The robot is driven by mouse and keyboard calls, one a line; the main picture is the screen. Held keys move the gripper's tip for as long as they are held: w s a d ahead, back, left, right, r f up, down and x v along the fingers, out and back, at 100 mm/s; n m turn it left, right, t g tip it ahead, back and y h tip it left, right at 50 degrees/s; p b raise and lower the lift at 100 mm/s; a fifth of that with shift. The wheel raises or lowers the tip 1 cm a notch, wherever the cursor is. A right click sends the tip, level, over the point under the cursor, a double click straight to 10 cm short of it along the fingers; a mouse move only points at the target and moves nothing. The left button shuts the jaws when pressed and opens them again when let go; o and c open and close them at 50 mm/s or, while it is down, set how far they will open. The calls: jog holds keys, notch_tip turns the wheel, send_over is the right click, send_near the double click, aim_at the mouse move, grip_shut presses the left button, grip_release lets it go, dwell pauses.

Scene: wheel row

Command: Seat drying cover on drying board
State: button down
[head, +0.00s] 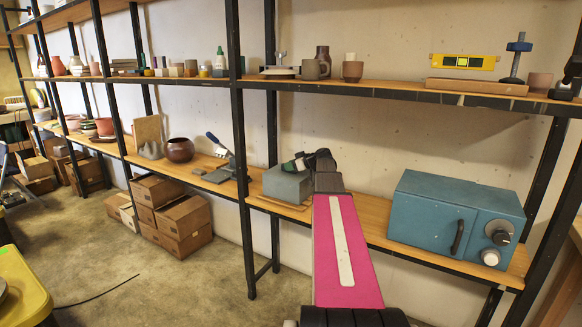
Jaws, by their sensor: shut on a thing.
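The drying cover (286,186) looks like a grey-green box on the middle shelf, left of my pink arm. The drying board (262,201) is a thin wooden board showing under the cover's front edge. The cover is level and over the board; I cannot tell whether it touches it or hangs slightly above. My gripper (297,164) is at the top of the cover and shut on it. My wrist and arm hide the cover's right side and the right part of the board.
A blue kiln-like box (450,220) stands on the same shelf to the right. A black shelf upright (241,150) rises close left of the cover. A blue-handled tool (219,142) and a dark round pot (180,150) are further left. The upper shelf (380,88) overhangs.

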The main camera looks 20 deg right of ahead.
jog(key=shift+f, duration=0.35)
dwell(0.7)
jog(key=c, duration=1.1)
grip_release()
jog(key=shift+v, duration=1.8)
jog(key=o, duration=0.6)
jog(key=o, duration=0.5)
